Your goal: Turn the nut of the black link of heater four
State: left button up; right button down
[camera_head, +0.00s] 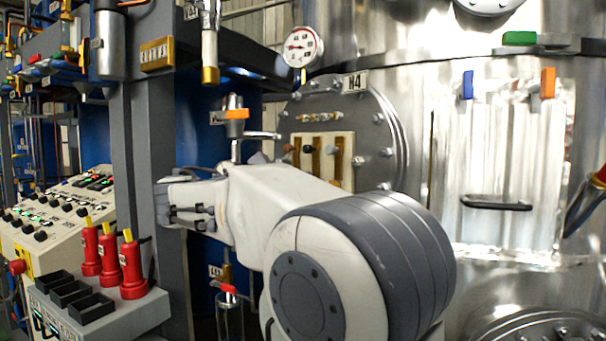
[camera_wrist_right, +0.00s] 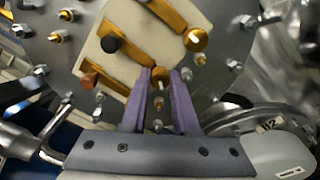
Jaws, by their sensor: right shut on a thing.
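The heater four flange (camera_head: 377,108), tagged H4, carries a cream plate (camera_head: 328,143) with brass links. In the right wrist view, the black link (camera_wrist_right: 132,53) is a brass bar with a black knob (camera_wrist_right: 110,44) at one end. A brass nut (camera_wrist_right: 159,73) with a pale stud sits at its other end. My right gripper (camera_wrist_right: 161,84) is shut on this nut, with one purple finger on each side. In the head view my own arm hides the gripper and the lower left of the flange. My left gripper is in neither view.
A link with a brown knob (camera_wrist_right: 88,80) and another with a brass nut (camera_wrist_right: 196,39) flank the black link. Bolts ring the flange. A valve with an orange handle (camera_head: 237,114) stands left of the flange, and a gauge (camera_head: 301,46) above.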

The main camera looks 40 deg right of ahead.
jog(key=shift+n+p, duration=0.8)
jog(key=shift+n, duration=0.4)
jog(key=shift+f, duration=0.1)
jog(key=c, duration=0.7)
grip_release()
jog(key=shift+o, duration=0.2)
jog(key=shift+a, duration=0.15)
jog(key=a+b, duration=0.1)
jog(key=a, duration=0.9)
jog(key=shift+s+a+b, duration=0.15)
jog(key=shift+s+b, duration=0.05)
jog(key=shift+b, duration=0.1)
